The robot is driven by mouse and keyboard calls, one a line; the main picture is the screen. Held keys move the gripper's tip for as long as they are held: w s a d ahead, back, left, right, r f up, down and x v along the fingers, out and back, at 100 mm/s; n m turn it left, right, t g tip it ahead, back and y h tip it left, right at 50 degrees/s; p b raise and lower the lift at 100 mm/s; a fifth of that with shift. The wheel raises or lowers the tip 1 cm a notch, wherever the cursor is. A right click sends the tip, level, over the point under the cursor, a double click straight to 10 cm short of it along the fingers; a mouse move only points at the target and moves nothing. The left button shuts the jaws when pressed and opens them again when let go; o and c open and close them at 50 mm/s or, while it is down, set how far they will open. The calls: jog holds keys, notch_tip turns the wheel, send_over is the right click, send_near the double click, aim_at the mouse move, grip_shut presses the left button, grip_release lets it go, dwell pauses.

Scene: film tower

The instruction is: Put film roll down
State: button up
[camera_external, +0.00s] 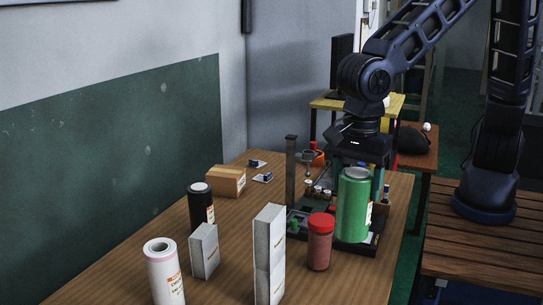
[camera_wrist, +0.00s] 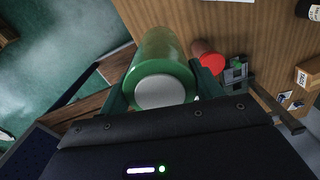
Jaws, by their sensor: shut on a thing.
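The green film roll (camera_external: 353,207) is a shiny upright cylinder with a label on its right side. My gripper (camera_external: 358,172) comes down from above and is shut on its upper part. In the wrist view the green roll (camera_wrist: 160,50) lies between the two fingers, its pale round end facing the camera. The roll's lower end is at the black base (camera_external: 356,247) of a small apparatus on the table. I cannot tell whether it touches that base.
A red-capped jar (camera_external: 320,241) stands just left of the roll. White boxes (camera_external: 269,255), a white roll (camera_external: 164,270), a black bottle (camera_external: 201,207) and a cardboard box (camera_external: 226,181) stand further left. A grey post (camera_external: 291,185) rises behind. The wooden table (camera_external: 225,285) has bare room in front.

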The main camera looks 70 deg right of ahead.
jog(key=w+d+m, duration=0.3)
jog(key=w+d, duration=1)
jog(key=w, duration=0.4)
jog(key=w+d+m, duration=0.4)
jog(key=w+d, duration=0.9)
jog(key=w, duration=0.4)
notch_tip(320, 180, down, 20)
jog(key=shift+r, duration=0.15)
jog(key=shift+s, duration=0.1)
jog(key=o, duration=1.7)
